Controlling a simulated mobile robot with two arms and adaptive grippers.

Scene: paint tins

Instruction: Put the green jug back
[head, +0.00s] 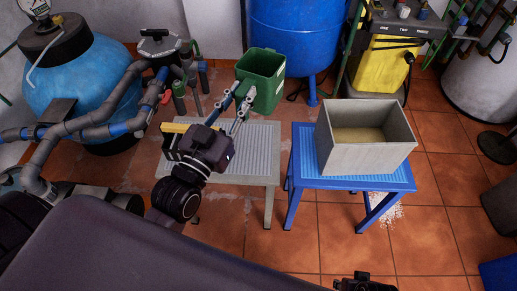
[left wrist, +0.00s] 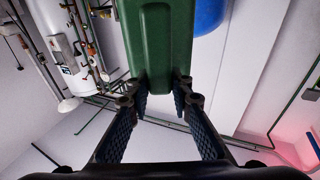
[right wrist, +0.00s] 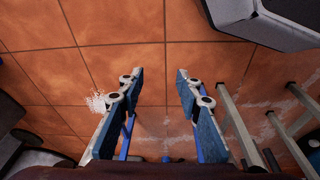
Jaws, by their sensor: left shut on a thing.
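The green jug (head: 264,72) is an open-topped, square-sided container at the back edge of the grey slatted table (head: 255,150) in the head view. It looks upright and held above table height; whether its base touches anything is hard to tell. My left gripper (head: 240,105) is shut on the jug's near side. In the left wrist view the jug (left wrist: 158,40) sits between the two fingertips. My right gripper (right wrist: 155,85) is open and empty, with tiled floor beyond its fingers; in the head view only a bit of it shows at the bottom edge.
A blue table (head: 303,160) to the right bears a grey open box (head: 350,158) with tan contents. Behind stand a blue tank (head: 290,35) and a yellow machine (head: 381,65). Pipes and a blue vessel (head: 80,85) fill the left. White grains (head: 385,212) lie on the floor.

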